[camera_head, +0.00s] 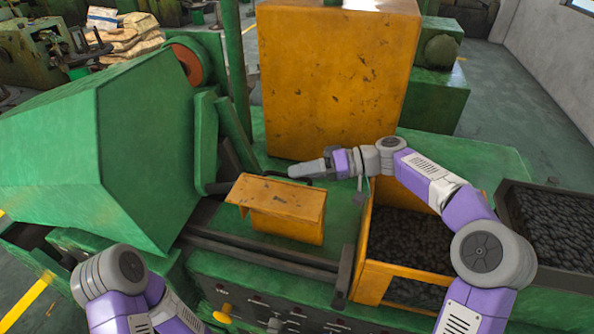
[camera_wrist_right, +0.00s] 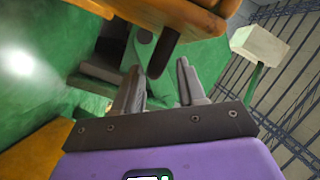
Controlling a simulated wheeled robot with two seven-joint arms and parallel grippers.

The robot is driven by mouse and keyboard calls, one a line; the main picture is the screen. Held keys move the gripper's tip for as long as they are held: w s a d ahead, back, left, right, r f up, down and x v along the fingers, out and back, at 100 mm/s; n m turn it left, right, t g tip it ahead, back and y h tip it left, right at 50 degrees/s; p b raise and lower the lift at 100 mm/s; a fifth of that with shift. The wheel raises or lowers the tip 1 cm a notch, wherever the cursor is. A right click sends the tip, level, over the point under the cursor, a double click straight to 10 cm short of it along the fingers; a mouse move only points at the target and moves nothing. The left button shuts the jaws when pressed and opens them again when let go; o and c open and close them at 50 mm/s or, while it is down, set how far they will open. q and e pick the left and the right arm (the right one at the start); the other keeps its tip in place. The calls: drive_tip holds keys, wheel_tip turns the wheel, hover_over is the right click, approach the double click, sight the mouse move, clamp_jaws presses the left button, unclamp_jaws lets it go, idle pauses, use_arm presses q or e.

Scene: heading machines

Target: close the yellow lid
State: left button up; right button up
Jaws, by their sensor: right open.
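The yellow lid (camera_head: 278,197) is a worn flat plate on top of a small yellow box (camera_head: 283,228) on the green machine bed. A dark handle (camera_head: 288,177) shows at its far edge. In the right wrist view the lid's yellow edge (camera_wrist_right: 180,12) crosses the top, with the dark handle (camera_wrist_right: 165,48) below it. My right gripper (camera_head: 300,170) is open at the far side of the lid, close to the handle. In the wrist view its fingers (camera_wrist_right: 160,82) stand apart, with the handle's end between or just beyond their tips. Contact cannot be told. My left gripper is out of view.
A tall yellow cabinet (camera_head: 335,80) stands behind the lid. A large green housing (camera_head: 100,150) is at the left. A yellow bin (camera_head: 372,280) of dark parts lies right of the lid, below my right arm. Another dark bin (camera_head: 510,205) is farther right.

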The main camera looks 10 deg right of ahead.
drive_tip(key=shift+w+a+f, duration=0.15)
drive_tip(key=shift+a+f, duration=0.05)
drive_tip(key=shift+a, duration=0.5)
clamp_jaws()
